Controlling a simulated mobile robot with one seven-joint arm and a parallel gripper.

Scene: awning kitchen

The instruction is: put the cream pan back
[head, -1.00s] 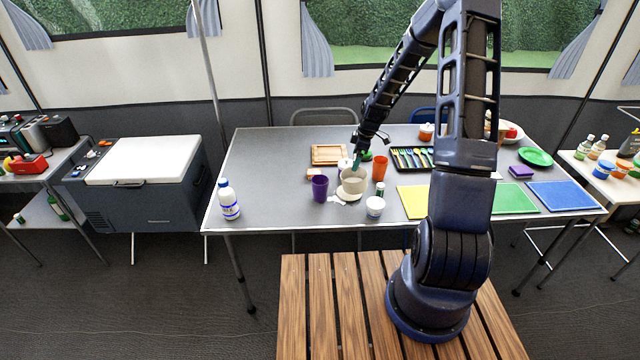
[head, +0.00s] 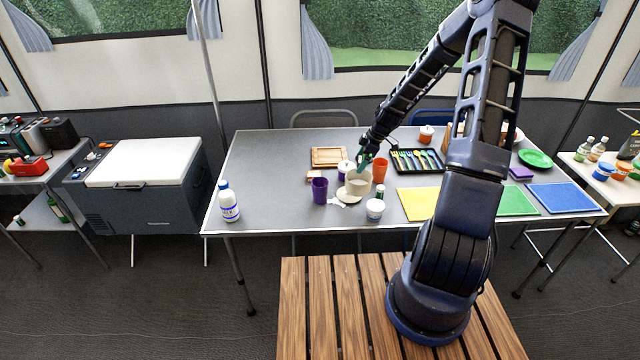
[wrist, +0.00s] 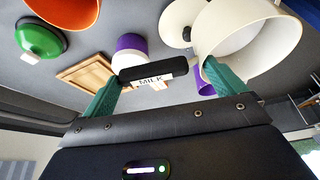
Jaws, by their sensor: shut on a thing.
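The cream pan (head: 357,184) is near the middle front of the grey table in the head view, over or on a pale round piece (head: 347,197). I cannot tell whether it touches that piece. In the wrist view the pan (wrist: 245,28) fills the upper right, its open rim showing. My gripper (head: 364,163) is at the pan's back edge.
A wooden tray (head: 329,156) and a cutlery tray (head: 416,160) lie behind. A milk bottle (head: 228,201) stands left, with clear table between.

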